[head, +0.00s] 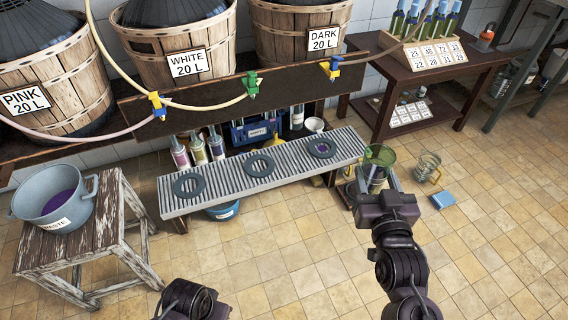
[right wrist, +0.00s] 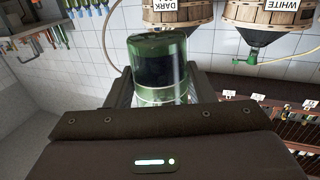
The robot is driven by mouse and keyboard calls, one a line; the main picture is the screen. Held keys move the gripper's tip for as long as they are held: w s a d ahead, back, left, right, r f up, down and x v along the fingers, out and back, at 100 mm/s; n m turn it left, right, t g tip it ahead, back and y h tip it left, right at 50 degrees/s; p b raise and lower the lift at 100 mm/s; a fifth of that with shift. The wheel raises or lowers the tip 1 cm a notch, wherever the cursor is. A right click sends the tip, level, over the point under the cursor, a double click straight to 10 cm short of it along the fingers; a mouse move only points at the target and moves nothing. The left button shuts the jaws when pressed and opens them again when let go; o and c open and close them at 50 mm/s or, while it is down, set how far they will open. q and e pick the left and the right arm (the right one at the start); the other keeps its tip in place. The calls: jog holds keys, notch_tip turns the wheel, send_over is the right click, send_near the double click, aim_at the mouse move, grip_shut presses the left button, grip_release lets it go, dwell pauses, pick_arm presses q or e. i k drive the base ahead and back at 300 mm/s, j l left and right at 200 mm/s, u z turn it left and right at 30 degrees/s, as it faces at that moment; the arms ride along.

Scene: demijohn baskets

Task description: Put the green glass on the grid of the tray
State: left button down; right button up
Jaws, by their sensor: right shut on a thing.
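The green glass (head: 378,158) is held at the right end of the tray, apart from the grid. My right gripper (head: 377,182) is shut on it, and the glass stands between the fingers in the right wrist view (right wrist: 158,62). The tray (head: 222,175) has a grey slatted grid with several dark rings on it; purple shows inside the right ring (head: 322,148). My left gripper (head: 190,299) is at the bottom edge, partly cut off, and its fingers cannot be made out.
Wooden tubs marked PINK (head: 60,75), WHITE (head: 180,62) and DARK (head: 300,30) stand behind, with hoses and coloured taps over the tray. A waste pot (head: 42,205) sits on a stool at left. A clear jug (head: 427,166) and blue block (head: 443,199) are at right.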

aim_at(295, 162)
jog(key=i+j, duration=0.15)
jog(key=i, duration=0.35)
jog(key=i+j, duration=0.1)
jog(key=i, duration=0.4)
